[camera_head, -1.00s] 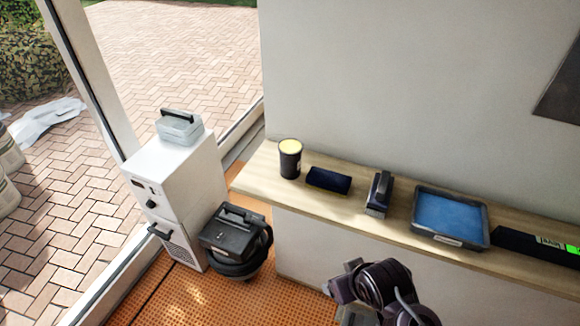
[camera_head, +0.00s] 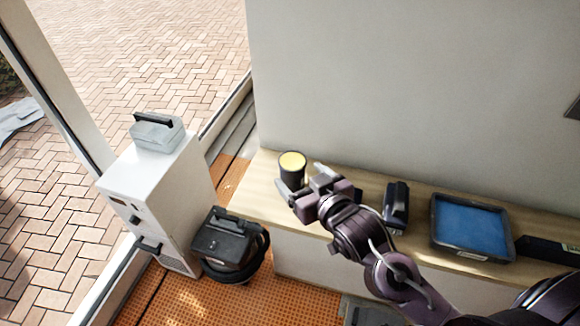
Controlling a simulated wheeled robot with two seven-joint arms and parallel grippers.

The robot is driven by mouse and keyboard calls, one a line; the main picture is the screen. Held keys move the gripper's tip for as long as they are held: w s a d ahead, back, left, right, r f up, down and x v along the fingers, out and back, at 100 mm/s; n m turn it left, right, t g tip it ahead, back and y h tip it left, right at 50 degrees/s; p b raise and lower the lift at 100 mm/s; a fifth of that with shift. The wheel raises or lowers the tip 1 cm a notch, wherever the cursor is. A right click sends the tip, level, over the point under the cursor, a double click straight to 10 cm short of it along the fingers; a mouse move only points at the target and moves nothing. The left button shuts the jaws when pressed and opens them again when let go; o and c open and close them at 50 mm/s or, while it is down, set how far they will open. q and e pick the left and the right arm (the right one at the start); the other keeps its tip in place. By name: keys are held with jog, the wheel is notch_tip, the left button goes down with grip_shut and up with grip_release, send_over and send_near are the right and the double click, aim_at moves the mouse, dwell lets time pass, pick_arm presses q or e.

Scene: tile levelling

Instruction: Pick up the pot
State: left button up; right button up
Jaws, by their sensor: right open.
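The pot is a dark cup-shaped container (camera_head: 291,172) with a pale yellow top, upright near the left end of the wooden shelf (camera_head: 262,196). My right gripper (camera_head: 304,184) is just to the right of the pot, fingers toward it, open. From this angle I cannot tell whether a finger touches the pot. The gripper hides most of the dark block that lies on the shelf behind it. My left gripper is not in view.
On the shelf to the right stand a dark handled tool (camera_head: 396,206), a black tray with a blue inside (camera_head: 432,232) and a long black item (camera_head: 548,250). A white cabinet (camera_head: 160,200) and a black round machine (camera_head: 228,243) stand on the orange floor at left.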

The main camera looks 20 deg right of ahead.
aim_at(298, 173)
jog(key=shift+p+x, duration=0.5)
jog(key=shift+x, duration=0.25)
jog(key=shift+p+x, duration=0.35)
jog(key=shift+x, duration=0.55)
jog(key=x, duration=0.2)
jog(key=shift+w+d+f, duration=0.2)
jog(key=shift+w+f, duration=0.05)
jog(key=shift+f, duration=0.05)
jog(key=shift+s, duration=0.1)
jog(key=shift+c, duration=0.8)
jog(key=c, duration=0.5)
jog(key=shift+c, duration=1.1)
jog(key=c, duration=0.3)
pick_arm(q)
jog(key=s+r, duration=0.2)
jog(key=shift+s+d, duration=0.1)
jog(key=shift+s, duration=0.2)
pick_arm(e)
jog(key=shift+c, duration=0.2)
